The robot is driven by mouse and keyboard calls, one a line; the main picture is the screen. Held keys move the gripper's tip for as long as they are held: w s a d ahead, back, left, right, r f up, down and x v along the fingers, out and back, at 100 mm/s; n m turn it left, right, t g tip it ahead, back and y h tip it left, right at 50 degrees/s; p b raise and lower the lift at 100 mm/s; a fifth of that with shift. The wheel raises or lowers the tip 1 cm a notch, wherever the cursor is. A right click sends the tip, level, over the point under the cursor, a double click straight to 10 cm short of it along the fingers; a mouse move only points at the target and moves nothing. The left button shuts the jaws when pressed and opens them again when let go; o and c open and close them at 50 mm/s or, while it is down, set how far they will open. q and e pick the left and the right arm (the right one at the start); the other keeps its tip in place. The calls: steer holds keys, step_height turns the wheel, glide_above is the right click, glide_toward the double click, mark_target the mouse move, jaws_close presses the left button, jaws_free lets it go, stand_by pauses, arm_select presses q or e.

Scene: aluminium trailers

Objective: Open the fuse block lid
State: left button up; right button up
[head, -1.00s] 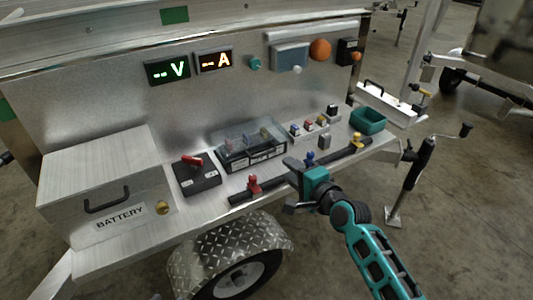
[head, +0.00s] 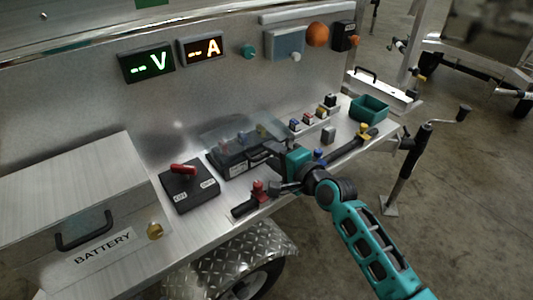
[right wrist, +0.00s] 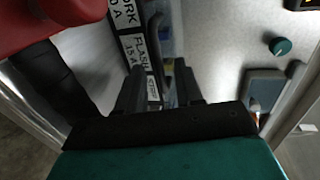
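The fuse block (head: 237,168) sits on the trailer's shelf, black with a clear lid (head: 225,131) that looks closed over coloured fuses. My right gripper (head: 270,168) is at the block's front right side, partly covering it. In the right wrist view the two fingers (right wrist: 160,88) are apart, with the block's label strip (right wrist: 138,48) and a dark curved bar, perhaps the lid's handle (right wrist: 153,38), beyond and between them. I see nothing held, and cannot tell whether the fingers touch the block. My left gripper is not in view.
A red clamp on a black bar (head: 257,190) is close to my right gripper; red also fills the wrist view's upper left. A switch box with a red lever (head: 188,184) stands left of the block, the battery box (head: 85,215) further left. A teal bin (head: 369,107) is at right.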

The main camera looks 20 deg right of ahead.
jaws_close()
stand_by(0.4)
stand_by(1.1)
